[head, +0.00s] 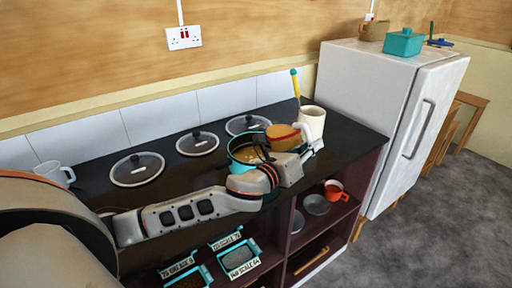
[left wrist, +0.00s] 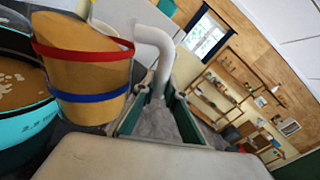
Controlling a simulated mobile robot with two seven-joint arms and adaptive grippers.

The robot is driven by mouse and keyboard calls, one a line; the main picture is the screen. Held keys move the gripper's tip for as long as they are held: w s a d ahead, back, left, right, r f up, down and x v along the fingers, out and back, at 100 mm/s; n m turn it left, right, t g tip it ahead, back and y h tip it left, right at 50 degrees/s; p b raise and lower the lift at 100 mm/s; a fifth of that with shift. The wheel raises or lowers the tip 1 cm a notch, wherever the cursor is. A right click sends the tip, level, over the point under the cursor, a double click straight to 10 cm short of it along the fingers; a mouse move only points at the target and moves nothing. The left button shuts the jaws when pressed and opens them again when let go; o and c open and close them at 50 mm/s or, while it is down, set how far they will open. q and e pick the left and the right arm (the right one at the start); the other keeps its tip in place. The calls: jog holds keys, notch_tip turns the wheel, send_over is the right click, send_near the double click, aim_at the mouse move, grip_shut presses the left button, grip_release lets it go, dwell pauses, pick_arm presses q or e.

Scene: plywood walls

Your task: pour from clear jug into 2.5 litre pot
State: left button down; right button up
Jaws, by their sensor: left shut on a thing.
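The clear jug (head: 283,138) is full of orange-brown contents and is held up beside and partly over the right rim of the teal pot (head: 236,164). The left wrist view shows the jug (left wrist: 85,75) with a red band, a blue band and a white handle (left wrist: 157,45). My left gripper (head: 306,152) is shut on that handle. The pot also shows in the left wrist view (left wrist: 22,135), with brownish contents and pale bits inside. The jug looks tilted in the head view, but I cannot see any stream. My right gripper is not in view.
A cream mug (head: 313,120) stands close behind the jug, near a yellow-handled utensil (head: 296,86). Several glass lids (head: 137,169) lie along the back of the dark counter. A white cup (head: 54,172) is at the left, and a fridge (head: 395,110) stands at the right.

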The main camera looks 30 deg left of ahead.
aim_at(296, 127)
pick_arm(q)
jog(key=shift+w+a+r+n, duration=0.2)
jog(key=shift+a+r+n, duration=0.7)
jog(key=shift+r, duration=0.1)
dwell(0.4)
jog(key=shift+a+r, duration=0.1)
jog(key=shift+a+r+n, duration=0.15)
jog(key=shift+a+n, duration=0.1)
jog(key=shift+n, duration=0.15)
jog(key=shift+w+a+r+n, duration=0.2)
jog(key=shift+a+r+n, duration=0.4)
jog(key=shift+n, duration=0.6)
dwell(1.7)
jog(key=shift+w+a+r+n, duration=0.15)
jog(key=shift+a+r+n, duration=0.15)
jog(key=shift+a+n, duration=0.55)
dwell(2.3)
